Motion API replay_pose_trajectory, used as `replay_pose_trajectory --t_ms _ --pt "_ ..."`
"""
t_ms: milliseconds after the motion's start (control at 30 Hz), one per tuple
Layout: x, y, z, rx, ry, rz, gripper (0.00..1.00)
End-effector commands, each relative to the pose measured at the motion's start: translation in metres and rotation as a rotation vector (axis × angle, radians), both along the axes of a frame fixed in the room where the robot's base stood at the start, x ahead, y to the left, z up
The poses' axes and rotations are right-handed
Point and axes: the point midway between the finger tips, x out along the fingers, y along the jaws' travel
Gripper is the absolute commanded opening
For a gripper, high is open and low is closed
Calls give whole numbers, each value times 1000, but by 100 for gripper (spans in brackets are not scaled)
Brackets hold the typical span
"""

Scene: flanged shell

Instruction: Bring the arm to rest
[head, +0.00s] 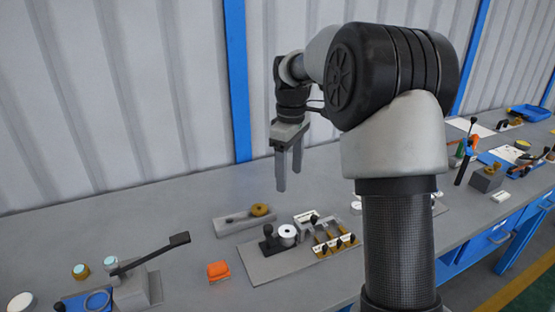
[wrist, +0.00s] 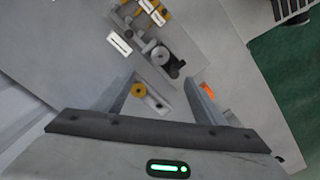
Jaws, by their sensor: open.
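My gripper (head: 288,172) hangs pointing down above the grey workbench (head: 180,210), toward its back, in the head view. Its two fingers are apart with nothing between them. In the wrist view my gripper (wrist: 160,92) also shows open, with the bench far below. My arm rises at the right of the head view and bends over to the left. It hides part of the bench behind it.
Below lie a grey plate with a brass ring (head: 260,209), a fixture plate (head: 262,262) with several small parts, and an orange block (head: 218,270). A black-handled lever press (head: 140,285) stands front left. A corrugated wall (head: 130,90) closes the back.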

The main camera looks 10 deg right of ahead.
Motion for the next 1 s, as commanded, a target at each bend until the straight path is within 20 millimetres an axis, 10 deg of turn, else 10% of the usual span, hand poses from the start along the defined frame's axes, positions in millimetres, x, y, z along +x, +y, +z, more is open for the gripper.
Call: replay_pose_trajectory --t_ms 167,500,733,1000 --pt "-35 10 53 -19 -71 -99 64" --pt "-180 29 141 31 -300 -495 64" --pt "-261 35 142 146 -417 -734 64" --pt "-293 38 129 217 -457 -846 64"
